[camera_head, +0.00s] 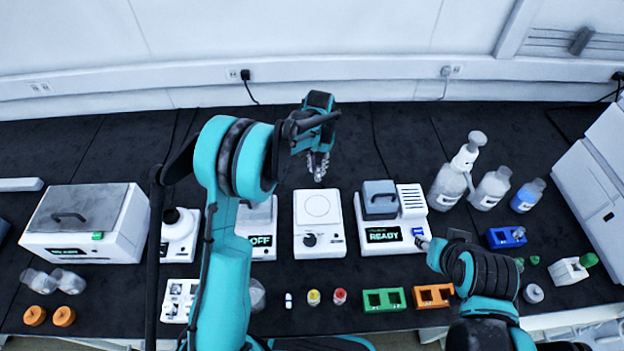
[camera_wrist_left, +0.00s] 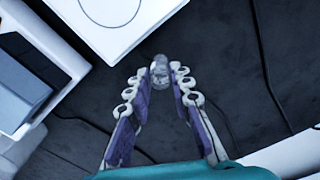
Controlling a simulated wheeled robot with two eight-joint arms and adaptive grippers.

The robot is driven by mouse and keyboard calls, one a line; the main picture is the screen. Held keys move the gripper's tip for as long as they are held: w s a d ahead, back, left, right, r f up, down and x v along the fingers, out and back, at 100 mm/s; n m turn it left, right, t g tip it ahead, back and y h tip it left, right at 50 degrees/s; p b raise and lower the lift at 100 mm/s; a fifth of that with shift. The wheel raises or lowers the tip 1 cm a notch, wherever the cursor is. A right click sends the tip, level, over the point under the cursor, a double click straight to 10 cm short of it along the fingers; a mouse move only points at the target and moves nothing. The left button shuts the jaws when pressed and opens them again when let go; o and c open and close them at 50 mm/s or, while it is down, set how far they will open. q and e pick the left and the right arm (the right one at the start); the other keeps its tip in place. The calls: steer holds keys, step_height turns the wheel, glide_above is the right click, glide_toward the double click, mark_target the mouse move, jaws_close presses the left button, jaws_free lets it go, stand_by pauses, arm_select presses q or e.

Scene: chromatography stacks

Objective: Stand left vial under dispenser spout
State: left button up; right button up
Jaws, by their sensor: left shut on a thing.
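My left gripper (camera_head: 318,170) is beyond the white stirrer-like unit with a round plate (camera_head: 318,207), over the dark bench. In the left wrist view the fingertips (camera_wrist_left: 160,72) are closed around a small clear glass vial (camera_wrist_left: 159,62). The fingers partly hide it, and its tilt is hard to tell. The likely dispenser is a bottle with a white pump head (camera_head: 466,156) at the back right, well right of the gripper; its spout is too small to make out. My right arm reaches in at lower right; its gripper (camera_head: 430,247) is small and unclear.
A READY unit (camera_head: 391,222) stands between the stirrer-like unit and the bottles. More bottles (camera_head: 491,188) stand right of the dispenser. Small capped vials (camera_head: 313,297) and green (camera_head: 384,300) and orange (camera_head: 433,296) racks line the front. The back strip of bench is clear.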

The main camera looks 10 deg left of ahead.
arm_select(q)
steer(key=shift+s+a+f+b, duration=0.1)
steer(key=shift+a+f+b, duration=0.2)
steer(key=shift+f, duration=0.55)
steer(key=shift+s+a+f+b, duration=0.1)
steer(key=shift+a+f+b, duration=0.15)
steer(key=shift+f, duration=0.55)
steer(key=shift+a+f+b, duration=0.3)
steer(key=shift+f, duration=0.55)
steer(key=shift+f, duration=0.1)
steer(key=o, duration=0.8)
